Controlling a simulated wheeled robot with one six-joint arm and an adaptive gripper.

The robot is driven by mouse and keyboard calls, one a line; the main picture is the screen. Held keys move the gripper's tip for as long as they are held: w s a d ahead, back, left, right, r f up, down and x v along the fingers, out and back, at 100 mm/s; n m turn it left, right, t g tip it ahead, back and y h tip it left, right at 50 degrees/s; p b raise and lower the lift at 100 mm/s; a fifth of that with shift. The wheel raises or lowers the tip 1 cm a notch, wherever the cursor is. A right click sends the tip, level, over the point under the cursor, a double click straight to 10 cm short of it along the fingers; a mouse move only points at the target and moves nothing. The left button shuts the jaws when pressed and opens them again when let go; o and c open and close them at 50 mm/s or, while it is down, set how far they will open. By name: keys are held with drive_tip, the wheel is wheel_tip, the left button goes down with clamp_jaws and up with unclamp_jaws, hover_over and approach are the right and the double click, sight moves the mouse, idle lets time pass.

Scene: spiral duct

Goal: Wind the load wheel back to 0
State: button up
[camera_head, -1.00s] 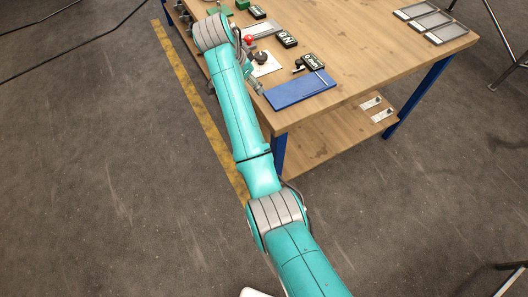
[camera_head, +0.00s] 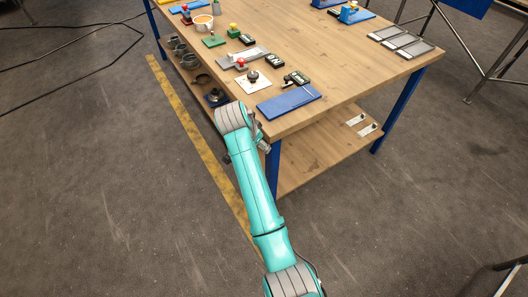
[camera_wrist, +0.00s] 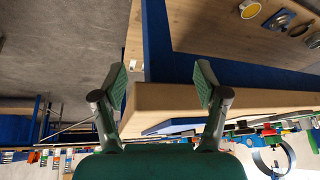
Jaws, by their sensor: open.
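In the head view, a round black knob (camera_head: 253,75) stands on a white plate near the table's front-left edge. It is the likeliest load wheel, but I cannot tell for sure. A black readout (camera_head: 297,77) stands just right of it, behind a blue plate (camera_head: 289,102); its figures are too small to read. In the wrist view my gripper (camera_wrist: 160,82) is open and empty, its two fingers apart before the table edge. In the head view it is mostly hidden by my arm, beside the table's front-left corner and apart from the knob.
The wooden table (camera_head: 340,65) also holds a red knob (camera_head: 240,63), a green plate (camera_head: 214,41), a cup (camera_head: 203,22) and grey trays (camera_head: 401,40). A lower shelf (camera_head: 325,150) and blue legs (camera_head: 391,117) stand beneath. The floor left of it is mostly clear.

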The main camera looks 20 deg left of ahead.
drive_tip(key=shift+d+f, duration=1.15)
drive_tip(key=s+d+f+n+t+y, duration=0.1)
drive_tip(key=s+d+f, duration=0.2)
drive_tip(key=d+f, duration=0.35)
drive_tip(key=s+d+f+n+t, duration=0.1)
drive_tip(key=s+d+f, duration=0.3)
drive_tip(key=d+f, duration=0.25)
drive_tip(key=s+d+f+n+t+y, duration=0.1)
drive_tip(key=s+d+f, duration=0.1)
drive_tip(key=s+d, duration=0.4)
drive_tip(key=s+d+f+t, duration=0.1)
drive_tip(key=s+d+f, duration=0.2)
drive_tip(key=s+d, duration=0.3)
drive_tip(key=s+d+r+n+t, duration=0.1)
drive_tip(key=s+d+r, duration=0.1)
drive_tip(key=s, duration=0.4)
drive_tip(key=s+d+r, duration=0.1)
drive_tip(key=s+d, duration=0.1)
drive_tip(key=s, duration=0.3)
drive_tip(key=s+d+r+t, duration=0.2)
drive_tip(key=s+d+r, duration=0.1)
drive_tip(key=s+r, duration=0.6)
drive_tip(key=s+d+r+t, duration=0.2)
drive_tip(key=s+d+r, duration=0.1)
drive_tip(key=s+r, duration=0.7)
wheel_tip(320, 180, up, 3)
drive_tip(key=shift+s+d+t+h, duration=0.15)
drive_tip(key=shift+s+t+h, duration=0.15)
drive_tip(key=shift+h, duration=0.1)
drive_tip(key=shift+w, duration=0.1)
